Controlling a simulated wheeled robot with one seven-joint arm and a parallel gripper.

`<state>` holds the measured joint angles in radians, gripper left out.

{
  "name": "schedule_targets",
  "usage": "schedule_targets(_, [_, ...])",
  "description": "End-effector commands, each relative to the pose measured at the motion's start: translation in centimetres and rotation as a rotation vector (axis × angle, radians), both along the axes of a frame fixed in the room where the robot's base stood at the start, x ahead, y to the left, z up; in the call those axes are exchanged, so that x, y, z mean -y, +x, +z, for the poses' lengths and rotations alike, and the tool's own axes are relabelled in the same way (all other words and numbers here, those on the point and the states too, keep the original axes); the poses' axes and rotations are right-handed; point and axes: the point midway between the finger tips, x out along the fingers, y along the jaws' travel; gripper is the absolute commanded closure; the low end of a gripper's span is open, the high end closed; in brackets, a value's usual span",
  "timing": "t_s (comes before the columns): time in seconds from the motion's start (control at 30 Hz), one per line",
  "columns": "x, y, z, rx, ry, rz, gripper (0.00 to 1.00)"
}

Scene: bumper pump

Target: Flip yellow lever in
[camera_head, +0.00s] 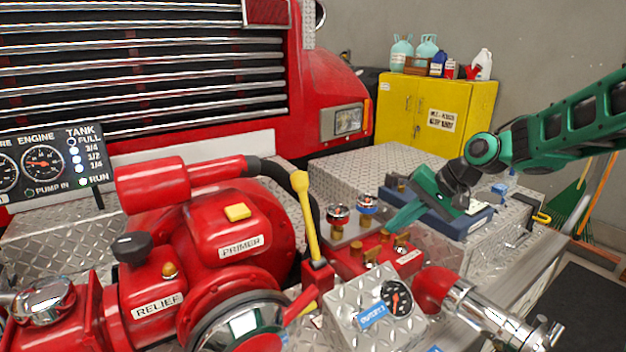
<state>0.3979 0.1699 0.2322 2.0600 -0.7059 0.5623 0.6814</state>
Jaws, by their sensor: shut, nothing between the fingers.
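The yellow lever (306,218) stands nearly upright in the middle of the view, with a rounded yellow knob at its top. Its foot sits in a red bracket (318,275) beside the red pump body. My gripper (392,226) is to the right of the lever, with its green fingers shut and empty, pointing down and left. It is apart from the lever, over the red valve block with brass fittings. Whether the fingertips touch a fitting cannot be told.
The red pump (215,215) fills the left and middle. Red and blue knobs (367,205) stand between lever and gripper. A gauge box (372,312) and chrome outlet (490,322) are in front. A blue case (455,222) lies on the diamond-plate deck behind my gripper.

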Motion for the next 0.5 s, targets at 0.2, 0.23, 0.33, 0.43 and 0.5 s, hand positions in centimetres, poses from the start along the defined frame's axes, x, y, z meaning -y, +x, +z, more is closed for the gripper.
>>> schedule_targets(0.2, [-7.8, 5.4, 3.8, -0.007, 0.378, 0.043, 1.0])
schedule_targets(0.23, [-8.6, 5.8, 4.4, -0.012, 0.428, 0.048, 1.0])
schedule_targets(0.33, [-10.2, 6.8, 6.6, -0.028, 0.565, 0.062, 1.0])
schedule_targets(0.43, [-11.1, 7.4, 8.3, -0.042, 0.663, 0.073, 1.0])
schedule_targets(0.5, [-11.3, 7.6, 9.1, -0.048, 0.705, 0.077, 1.0])
